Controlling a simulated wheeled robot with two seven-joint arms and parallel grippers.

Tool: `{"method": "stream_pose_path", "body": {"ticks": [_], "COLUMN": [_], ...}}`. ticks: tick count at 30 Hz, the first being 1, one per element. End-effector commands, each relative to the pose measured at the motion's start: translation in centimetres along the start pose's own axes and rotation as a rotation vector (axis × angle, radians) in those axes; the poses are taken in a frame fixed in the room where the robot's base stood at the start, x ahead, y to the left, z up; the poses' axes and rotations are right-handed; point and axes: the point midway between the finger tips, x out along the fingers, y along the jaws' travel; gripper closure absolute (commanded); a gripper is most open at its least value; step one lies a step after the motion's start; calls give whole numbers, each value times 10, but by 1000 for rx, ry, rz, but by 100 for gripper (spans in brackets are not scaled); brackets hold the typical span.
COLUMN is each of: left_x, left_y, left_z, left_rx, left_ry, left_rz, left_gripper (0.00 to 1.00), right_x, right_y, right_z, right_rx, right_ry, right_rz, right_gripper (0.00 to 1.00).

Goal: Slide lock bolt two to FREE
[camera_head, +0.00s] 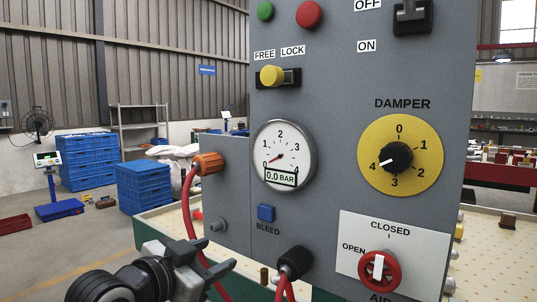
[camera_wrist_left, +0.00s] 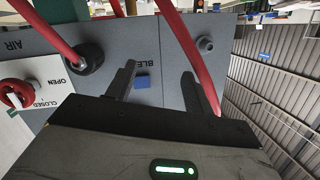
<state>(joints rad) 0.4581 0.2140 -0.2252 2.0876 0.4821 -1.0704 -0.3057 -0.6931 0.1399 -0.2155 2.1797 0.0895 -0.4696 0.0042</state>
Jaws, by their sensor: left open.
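One lock bolt shows in the head view, a yellow round knob (camera_head: 271,75) on a yellow bar in a dark slot under the labels FREE and LOCK. Its knob sits toward the left end, below FREE; no bolt number is readable. It is on the upper left of the grey panel (camera_head: 345,150). My left gripper (camera_head: 215,255) is open, low at the panel's left side, well below the bolt and apart from it. In the left wrist view its fingers (camera_wrist_left: 159,72) are spread, with the blue BLEED button (camera_wrist_left: 142,81) beyond them. The bolt is outside that view. My right gripper is not in view.
A red hose (camera_head: 188,215) hangs from the orange connector (camera_head: 208,163) near my left gripper; another leaves the black fitting (camera_head: 295,262). The pressure gauge (camera_head: 285,155) reads 0.0 BAR. The DAMPER dial (camera_head: 425,150) points at 4. A red AIR knob (camera_head: 379,270) is lower right.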

Motion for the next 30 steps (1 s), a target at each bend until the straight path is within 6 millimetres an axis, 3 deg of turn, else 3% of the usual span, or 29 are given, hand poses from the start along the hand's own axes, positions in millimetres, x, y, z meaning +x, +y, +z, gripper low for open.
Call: {"method": "stream_pose_path", "body": {"ticks": [1,6,9,12,16,20,23,30], "left_x": [-4,-42,-74,-103,-128,-134,-125,-79], "left_y": [-13,-31,-32,-30,-26,-25,-24,-20], "left_z": [-42,-161,-213,-250,-276,-285,-288,-299], "left_rx": [76,327,465,576,665,698,698,695], "left_ry": [49,151,190,214,230,232,233,233], "left_rz": [1,18,14,6,-4,-6,-4,-2], "left_gripper": [48,48,48,48,48,48,48,48], "right_x": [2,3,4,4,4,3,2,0], "right_y": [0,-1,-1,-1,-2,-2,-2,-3], "right_z": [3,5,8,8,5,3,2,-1], "right_rx": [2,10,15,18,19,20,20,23], "right_ry": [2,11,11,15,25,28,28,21], "right_rz": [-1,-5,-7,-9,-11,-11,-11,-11], "right_gripper": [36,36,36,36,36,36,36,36]}}
